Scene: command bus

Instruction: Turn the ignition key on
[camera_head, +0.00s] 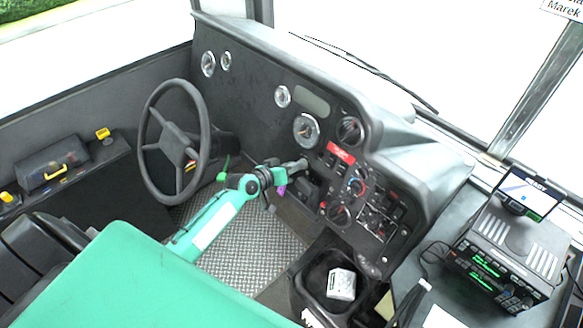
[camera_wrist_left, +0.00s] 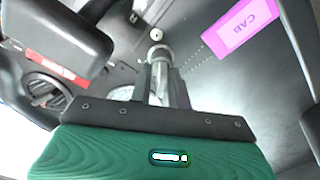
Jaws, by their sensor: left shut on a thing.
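My left gripper (camera_head: 297,166) reaches in from the left to the lower dashboard, right of the steering wheel. In the left wrist view my left gripper (camera_wrist_left: 160,70) has its two fingers closed around the ignition key (camera_wrist_left: 158,54), of which a grey metallic part shows between them. A small round pale fitting (camera_wrist_left: 156,34) sits on the dark panel just beyond the fingertips. A purple tag marked CAB (camera_wrist_left: 240,24) shows beside it; a bit of purple (camera_head: 281,190) also shows below the gripper in the head view. The key is too small to tell its angle. My right gripper is out of view.
The steering wheel (camera_head: 176,142) stands left of my arm. The dashboard with dials, knobs and a red label (camera_head: 341,153) lies to the right. A bin (camera_head: 310,284) holding a pale crumpled thing and a ticket machine (camera_head: 505,257) are lower right. The metal floor (camera_head: 250,245) is clear.

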